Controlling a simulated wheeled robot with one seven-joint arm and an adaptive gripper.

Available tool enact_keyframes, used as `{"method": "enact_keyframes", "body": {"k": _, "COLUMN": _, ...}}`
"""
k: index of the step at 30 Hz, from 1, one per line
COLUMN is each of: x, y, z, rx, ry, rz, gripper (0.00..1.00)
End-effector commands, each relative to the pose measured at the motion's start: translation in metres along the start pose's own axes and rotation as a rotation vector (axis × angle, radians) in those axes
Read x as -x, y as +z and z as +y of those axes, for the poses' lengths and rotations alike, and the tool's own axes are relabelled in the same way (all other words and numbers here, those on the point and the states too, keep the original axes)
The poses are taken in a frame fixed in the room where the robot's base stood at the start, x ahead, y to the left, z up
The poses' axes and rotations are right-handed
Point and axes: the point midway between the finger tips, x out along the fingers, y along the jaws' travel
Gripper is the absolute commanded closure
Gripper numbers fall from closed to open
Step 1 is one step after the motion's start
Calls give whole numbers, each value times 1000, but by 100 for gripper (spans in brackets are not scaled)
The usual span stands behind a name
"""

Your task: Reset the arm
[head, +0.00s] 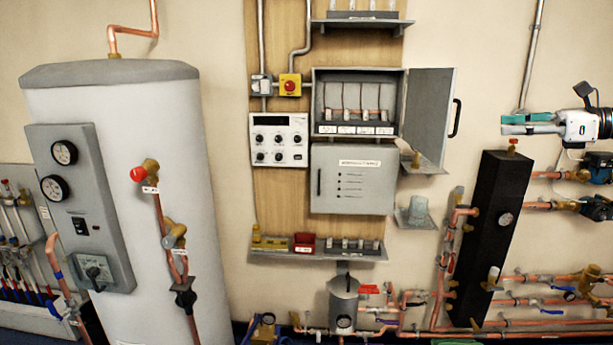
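My gripper (514,124) is at the right of the head view, in front of the cream wall and above the copper pipes. It points left, with teal and pale pads on its fingers. The two fingers overlap from this side, so the gap between them cannot be judged. No held object shows in it. The white wrist behind it (580,126) carries a dark part on top, and the rest of my arm is cut off by the right edge.
A black vertical vessel (492,240) with a gauge stands below my gripper, with copper pipes and pumps (573,170) beside it. An open grey cabinet door (428,115) sticks out left of it. Bare wall separates door and gripper.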

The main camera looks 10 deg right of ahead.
Motion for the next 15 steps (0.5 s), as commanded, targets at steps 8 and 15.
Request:
{"method": "enact_keyframes", "body": {"k": 8, "x": -87, "y": 27, "z": 55, "rx": 183, "ry": 100, "rz": 196, "gripper": 70}}
{"method": "enact_keyframes", "body": {"k": 15, "x": -147, "y": 37, "z": 131, "rx": 424, "ry": 224, "rz": 385, "gripper": 70}}
